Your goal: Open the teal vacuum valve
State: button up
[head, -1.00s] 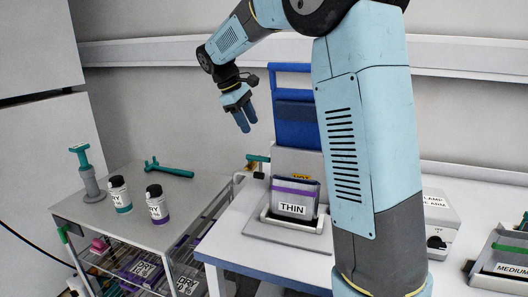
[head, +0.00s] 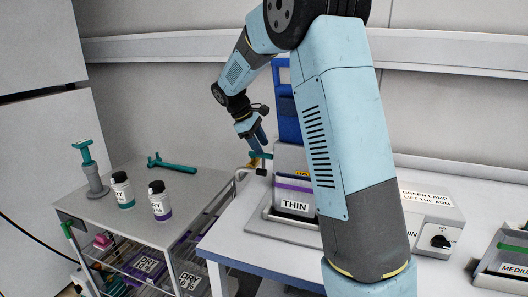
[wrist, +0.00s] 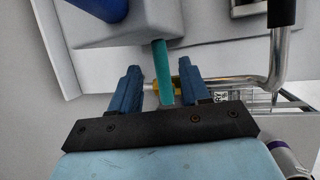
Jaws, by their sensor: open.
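The teal valve's lever (head: 262,156) sticks out at the left side of the grey and blue unit marked THIN (head: 290,160). In the wrist view the teal lever (wrist: 162,72) runs lengthwise between my two blue fingers, with a small yellow part (wrist: 182,90) beside it. My gripper (head: 262,138) is open, its fingers pointing down just above the lever; it also shows in the wrist view (wrist: 160,78). I see a gap between the lever and each finger. I cannot tell how deep the lever sits between them.
A bent metal pipe (wrist: 274,60) runs close to the right finger in the wrist view. The grey cart (head: 140,222) on the left carries a teal-handled tool (head: 170,163), a teal-topped grey pump (head: 94,180) and two bottles (head: 122,190). A switch box (head: 432,220) stands on the right.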

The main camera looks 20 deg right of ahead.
aim_at(266, 154)
jog(key=shift+x, duration=1.7)
jog(key=shift+c, duration=0.2)
grip_shut()
